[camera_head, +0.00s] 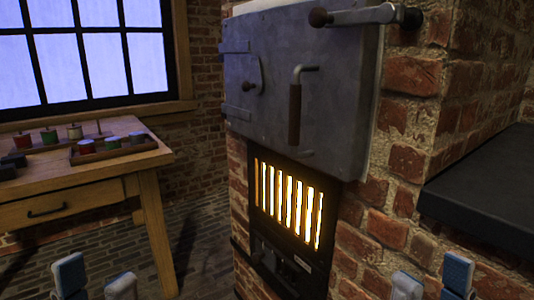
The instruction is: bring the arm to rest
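My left gripper (95,281) shows at the bottom left edge, with its two blue-grey fingertips apart and nothing between them. It is in front of the wooden table. My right gripper (432,280) shows at the bottom right edge, in front of the brickwork. Its fingertips are also apart and nothing is between them. Only the finger ends of both grippers are in view; the arms are hidden below the picture.
A wooden table (90,170) at left bears several small coloured jars, some in a wooden tray (122,154). A brick furnace with a shut grey metal door (270,95) and glowing grate (288,203) fills the middle. A dark ledge (490,185) juts out at right.

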